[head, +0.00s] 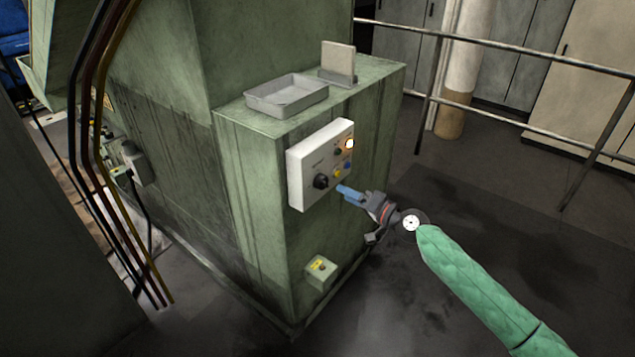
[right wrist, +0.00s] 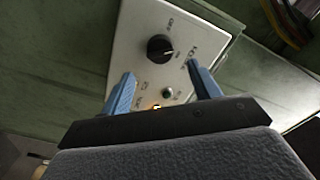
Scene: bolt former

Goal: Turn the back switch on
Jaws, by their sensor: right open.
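A white control panel (head: 308,178) is on the side of the green machine. A black rotary knob (head: 321,181) sits low on its left part, and the knob also shows in the right wrist view (right wrist: 160,48). My right gripper (head: 345,190) has blue fingers and is beside the panel's lower right edge. In the right wrist view its fingers (right wrist: 160,70) are open and apart, with the knob beyond the gap and nothing held. I cannot tell which control is the back switch. My left gripper is not in view.
A grey tray (head: 287,97) is on top. Open floor lies right, before a railing (head: 500,124).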

